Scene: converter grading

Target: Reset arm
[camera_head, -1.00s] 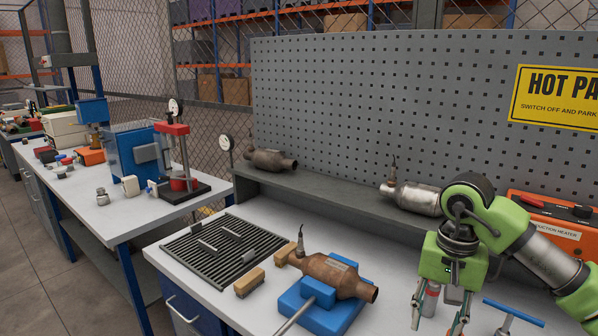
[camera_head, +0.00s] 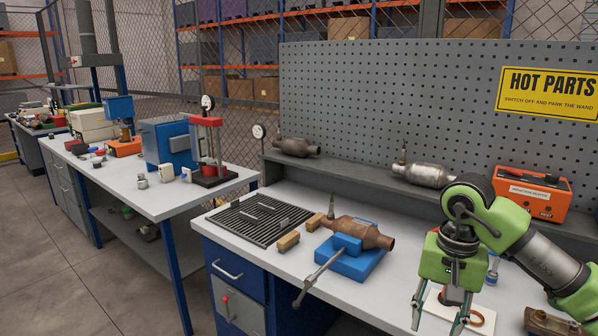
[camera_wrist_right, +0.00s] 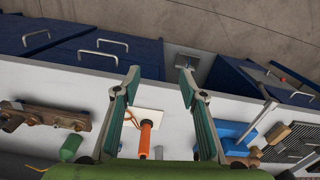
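My right gripper (camera_head: 437,322) is at the lower right of the head view, its two fingers pointing down and apart. In the right wrist view the fingers (camera_wrist_right: 159,80) are spread with nothing held between them. Below them lies a white pad (camera_wrist_right: 150,117) at the bench, with an orange-handled tool (camera_wrist_right: 145,140) between the fingers in the picture. The pad also shows beside the gripper in the head view (camera_head: 484,326). My left gripper is not in view.
A rusty converter (camera_head: 360,231) rests on a blue vise (camera_head: 350,265) whose handle juts toward the front. A grate (camera_head: 258,219) lies left. Two more converters (camera_head: 296,147) (camera_head: 424,174) and an orange heater (camera_head: 533,193) are on the back shelf. Floor is open at the left.

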